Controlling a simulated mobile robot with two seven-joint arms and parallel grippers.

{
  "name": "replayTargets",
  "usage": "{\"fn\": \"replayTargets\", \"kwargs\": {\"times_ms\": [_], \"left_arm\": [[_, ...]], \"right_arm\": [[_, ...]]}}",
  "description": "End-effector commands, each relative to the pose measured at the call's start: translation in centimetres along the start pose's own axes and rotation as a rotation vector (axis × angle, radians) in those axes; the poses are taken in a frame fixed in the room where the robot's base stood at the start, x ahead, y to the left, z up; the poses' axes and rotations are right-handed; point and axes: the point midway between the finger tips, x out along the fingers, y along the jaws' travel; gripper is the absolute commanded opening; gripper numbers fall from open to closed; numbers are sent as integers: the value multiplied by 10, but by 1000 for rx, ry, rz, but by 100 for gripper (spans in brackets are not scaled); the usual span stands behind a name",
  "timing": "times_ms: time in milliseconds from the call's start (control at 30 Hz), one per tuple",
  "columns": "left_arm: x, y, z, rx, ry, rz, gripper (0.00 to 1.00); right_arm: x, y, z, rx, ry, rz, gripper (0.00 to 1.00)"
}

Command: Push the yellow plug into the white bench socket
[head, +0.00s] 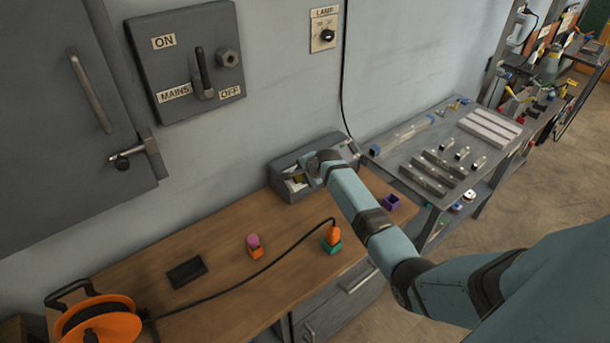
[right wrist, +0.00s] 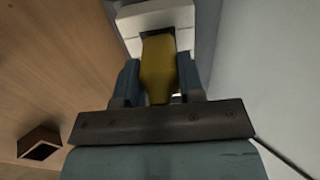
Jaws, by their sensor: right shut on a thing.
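My right gripper (right wrist: 158,82) is shut on the yellow plug (right wrist: 159,66), with one blue finger on each side of it. In the right wrist view the plug's far end meets the dark opening of the white bench socket (right wrist: 154,18); how deep it sits I cannot tell. In the head view my right gripper (head: 308,174) is at the grey sloped box (head: 288,160) against the wall, and its wrist hides most of the plug and socket. My left gripper is not in view.
An orange plug (head: 332,236) on a green base, a pink piece (head: 253,241) on an orange base, a black block (head: 187,272) and a purple holder (head: 391,202) stand on the wooden bench. A cable runs from the orange reel (head: 100,322). A grey side table (head: 405,178) adjoins at right.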

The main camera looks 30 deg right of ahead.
Motion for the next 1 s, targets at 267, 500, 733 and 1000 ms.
{"fn": "replayTargets", "kwargs": {"times_ms": [267,500,733,1000], "left_arm": [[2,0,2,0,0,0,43],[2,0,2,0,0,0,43],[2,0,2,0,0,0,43],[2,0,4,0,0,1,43]], "right_arm": [[4,0,0,0,0,0,56],[4,0,0,0,0,0,65],[-6,0,0,-1,0,-1,65],[-61,1,0,-1,1,-2,65]]}}
